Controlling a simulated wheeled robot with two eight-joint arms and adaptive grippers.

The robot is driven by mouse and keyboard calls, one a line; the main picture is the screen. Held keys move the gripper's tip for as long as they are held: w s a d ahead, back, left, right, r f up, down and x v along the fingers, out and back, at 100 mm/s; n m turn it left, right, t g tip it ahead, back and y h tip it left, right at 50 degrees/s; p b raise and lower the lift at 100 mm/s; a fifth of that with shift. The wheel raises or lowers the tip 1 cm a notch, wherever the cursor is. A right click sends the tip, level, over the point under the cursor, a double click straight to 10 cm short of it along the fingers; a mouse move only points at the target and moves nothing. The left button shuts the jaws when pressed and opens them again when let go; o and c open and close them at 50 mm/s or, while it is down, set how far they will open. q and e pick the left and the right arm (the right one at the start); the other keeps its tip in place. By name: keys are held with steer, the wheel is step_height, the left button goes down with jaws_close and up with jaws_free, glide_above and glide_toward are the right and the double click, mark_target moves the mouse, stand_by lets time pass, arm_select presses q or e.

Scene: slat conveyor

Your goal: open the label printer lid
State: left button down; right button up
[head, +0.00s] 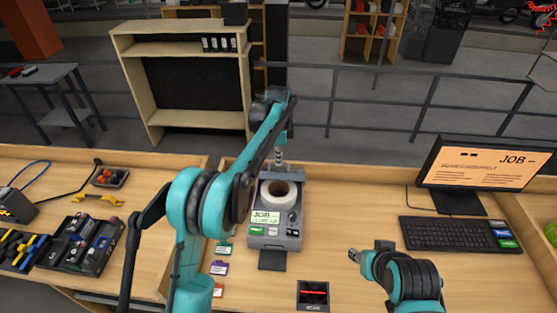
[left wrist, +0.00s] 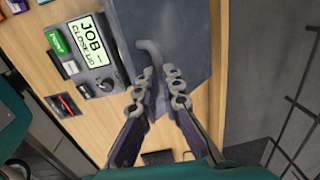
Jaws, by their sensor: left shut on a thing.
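The grey label printer (head: 277,232) stands on the bench, with a white label roll (head: 278,190) exposed in it. Its lid stands raised behind the roll, mostly hidden by my left arm in the head view. In the left wrist view the lid (left wrist: 180,35) is a dark grey panel with a curved handle. My left gripper (head: 279,157) is at the lid's upper edge. In the left wrist view its fingers (left wrist: 160,80) are shut around the handle. The lit screen (left wrist: 88,42) reads JOB with a smaller line below. My right gripper (head: 355,255) is right of the printer; its jaw opening is unclear.
A scanner (head: 313,295) lies in front of the printer, with small coloured label cards (head: 218,268) to its left. A keyboard (head: 457,234) and monitor (head: 486,178) stand at right. A tool tray (head: 83,241) is at left. The bench between printer and keyboard is clear.

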arm_select(q)
steer(key=shift+w+f, duration=0.15)
steer(key=shift+f, duration=0.1)
steer(key=c, duration=1.6)
jaws_free()
steer(key=shift+w+f, duration=0.1)
steer(key=shift+w, duration=0.05)
steer(key=shift+w+f, duration=0.25)
steer(key=shift+w, duration=0.3)
steer(key=shift+s+r, duration=0.45)
steer(key=r, duration=1.1)
steer(key=shift+s+r, duration=0.2)
steer(key=shift+f, duration=0.1)
